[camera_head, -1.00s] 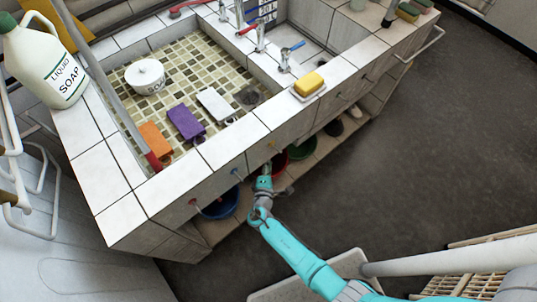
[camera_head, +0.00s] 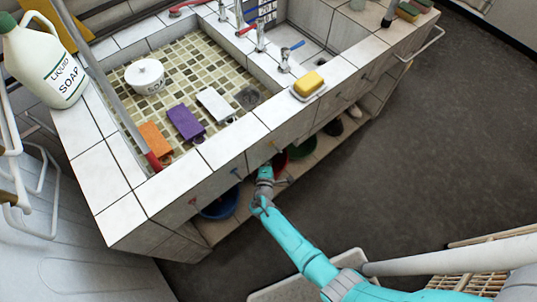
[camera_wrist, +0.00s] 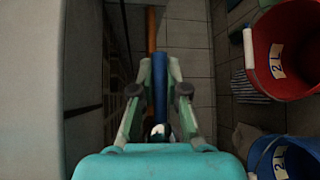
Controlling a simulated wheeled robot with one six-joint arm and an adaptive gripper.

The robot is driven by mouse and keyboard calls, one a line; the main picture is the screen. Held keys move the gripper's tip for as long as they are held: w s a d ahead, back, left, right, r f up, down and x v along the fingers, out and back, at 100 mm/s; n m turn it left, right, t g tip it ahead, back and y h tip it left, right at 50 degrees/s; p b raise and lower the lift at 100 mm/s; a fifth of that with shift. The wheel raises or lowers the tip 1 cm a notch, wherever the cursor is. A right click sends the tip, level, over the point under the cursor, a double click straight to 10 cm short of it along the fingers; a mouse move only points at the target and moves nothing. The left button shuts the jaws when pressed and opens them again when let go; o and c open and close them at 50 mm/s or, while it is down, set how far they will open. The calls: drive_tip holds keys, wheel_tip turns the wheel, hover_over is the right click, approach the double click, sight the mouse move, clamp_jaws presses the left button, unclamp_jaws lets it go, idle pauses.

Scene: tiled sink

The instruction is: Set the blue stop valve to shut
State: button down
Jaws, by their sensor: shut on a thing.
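My gripper (camera_wrist: 159,72) shows in the wrist view with its two fingers close together on either side of a long blue bar, which I take to be the blue stop valve's lever (camera_wrist: 158,108). A small white round part sits near the lever's lower end. In the head view my gripper (camera_head: 265,173) is at the sink's front lower edge, its fingertips hard to make out. I cannot tell the valve's exact angle.
An orange bar (camera_wrist: 151,30) stands beyond the blue one. A red bucket (camera_wrist: 285,50) and a blue bucket (camera_wrist: 285,158) lie to the right. The sink's tiled front (camera_head: 190,185) is close beside the gripper. Open dark floor (camera_head: 400,180) is at the right.

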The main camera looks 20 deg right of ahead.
drive_tip(key=shift+f, duration=0.1)
drive_tip(key=shift+s+a+f+m+g+y, duration=0.1)
drive_tip(key=shift+a+f+m+g+y, duration=0.15)
drive_tip(key=shift+f+m+g+y, duration=0.55)
drive_tip(key=shift+s+a+f+m+g+y, duration=0.15)
drive_tip(key=shift+f+m+g+y, duration=0.25)
drive_tip(key=shift+m+y, duration=0.5)
drive_tip(key=shift+w+a+f+m+g+y, duration=0.1)
drive_tip(key=shift+a+f+m+g+y, duration=0.2)
drive_tip(key=shift+f+m+g+y, duration=0.5)
drive_tip(key=shift+s+r, duration=0.1)
drive_tip(key=shift+r, duration=0.15)
drive_tip(key=c, duration=1.2)
unclamp_jaws()
drive_tip(key=v, duration=1.2)
drive_tip(key=shift+d, duration=0.1)
